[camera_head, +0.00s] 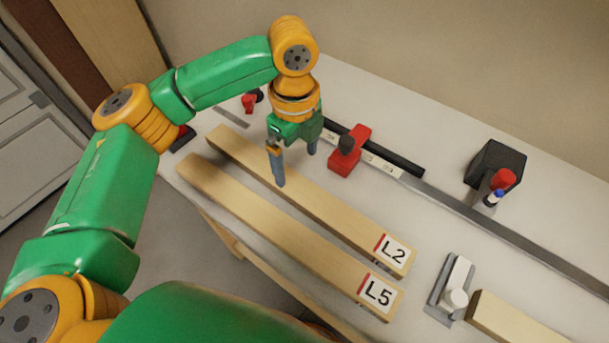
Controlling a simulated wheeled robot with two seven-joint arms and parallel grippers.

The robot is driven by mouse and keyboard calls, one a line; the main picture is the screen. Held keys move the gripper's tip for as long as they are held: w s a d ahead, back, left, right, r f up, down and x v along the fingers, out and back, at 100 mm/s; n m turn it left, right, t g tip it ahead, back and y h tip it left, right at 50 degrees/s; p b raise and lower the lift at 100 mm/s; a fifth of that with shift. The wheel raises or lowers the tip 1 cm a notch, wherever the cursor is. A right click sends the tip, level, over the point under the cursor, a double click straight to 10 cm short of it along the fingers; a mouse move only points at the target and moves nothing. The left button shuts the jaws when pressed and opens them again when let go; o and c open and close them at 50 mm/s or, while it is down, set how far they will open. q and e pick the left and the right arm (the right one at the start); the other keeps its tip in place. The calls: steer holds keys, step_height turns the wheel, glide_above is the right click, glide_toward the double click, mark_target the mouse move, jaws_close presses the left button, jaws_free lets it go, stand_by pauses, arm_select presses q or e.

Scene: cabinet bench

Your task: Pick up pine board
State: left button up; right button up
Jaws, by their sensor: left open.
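Two long pine boards lie side by side on the white bench. The pine board labelled L2 (335,213) is the farther one, and the pine board labelled L5 (270,230) lies along the bench's front edge. My left gripper (295,167) is open and points down over the L2 board, nearer its left end. Its near finger shows in front of the board and its other finger is on the far side. I cannot tell whether the fingers touch the board. My right gripper is not in view.
A red clamp-like block (348,152) sits behind the L2 board by a long metal rail (460,208). A black holder (496,164), a grey-and-white device (452,289) and another wood piece (510,321) are at right. The white bench (420,150) has free room at the back.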

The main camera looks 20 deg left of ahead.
mark_target(296, 185)
arm_select(q)
steer(key=shift+s+f+p, duration=0.45)
steer(key=shift+s+f, duration=0.45)
step_height(296, 185, down, 4)
steer(key=shift+d+r, duration=0.1)
steer(key=shift+w, duration=0.3)
steer(key=shift+s, duration=0.2)
steer(key=c, duration=1)
steer(key=shift+w, duration=0.1)
jaws_close()
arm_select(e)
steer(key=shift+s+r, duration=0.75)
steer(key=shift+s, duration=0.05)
